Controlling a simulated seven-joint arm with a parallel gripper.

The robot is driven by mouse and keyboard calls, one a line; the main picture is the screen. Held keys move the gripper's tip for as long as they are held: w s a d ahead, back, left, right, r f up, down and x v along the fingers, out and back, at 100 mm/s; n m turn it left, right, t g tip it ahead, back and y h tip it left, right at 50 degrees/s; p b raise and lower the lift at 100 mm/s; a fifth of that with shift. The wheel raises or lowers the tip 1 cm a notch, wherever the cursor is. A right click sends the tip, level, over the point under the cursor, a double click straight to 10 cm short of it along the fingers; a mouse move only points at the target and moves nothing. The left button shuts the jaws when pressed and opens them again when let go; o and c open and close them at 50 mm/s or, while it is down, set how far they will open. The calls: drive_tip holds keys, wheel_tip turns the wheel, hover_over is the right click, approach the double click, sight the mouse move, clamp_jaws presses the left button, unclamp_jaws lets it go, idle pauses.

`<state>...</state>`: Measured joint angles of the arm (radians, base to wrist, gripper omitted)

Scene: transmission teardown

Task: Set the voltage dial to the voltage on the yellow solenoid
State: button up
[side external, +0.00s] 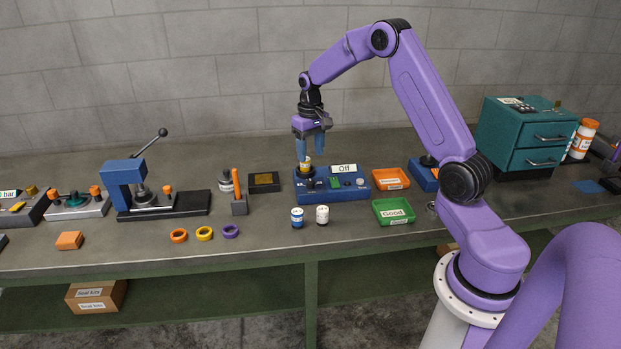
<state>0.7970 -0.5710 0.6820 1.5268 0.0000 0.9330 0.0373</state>
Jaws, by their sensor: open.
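The yellow solenoid (307,165) stands upright at the left end of the blue tester (338,194). Its voltage marking is too small to read. The tester carries a white sign (344,169) reading "Off" and small controls along its top; I cannot tell for certain which one is the voltage dial or where it is set. My gripper (308,154), with blue fingers, points down just above the tester's left end. It is open, with its fingertips around or close to the top of the solenoid; I cannot tell whether they touch it.
A blue-and-white solenoid (297,217) and a white one (322,215) stand in front of the tester. An orange tray (391,179) and a green "Good" tray (393,211) lie to its right. Coloured rings (204,233) and a press (125,186) are to the left.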

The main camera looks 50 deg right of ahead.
sight(311, 181)
wheel_tip(311, 181, down, 10)
drive_tip(key=shift+r, duration=0.1)
idle(0.4)
clamp_jaws()
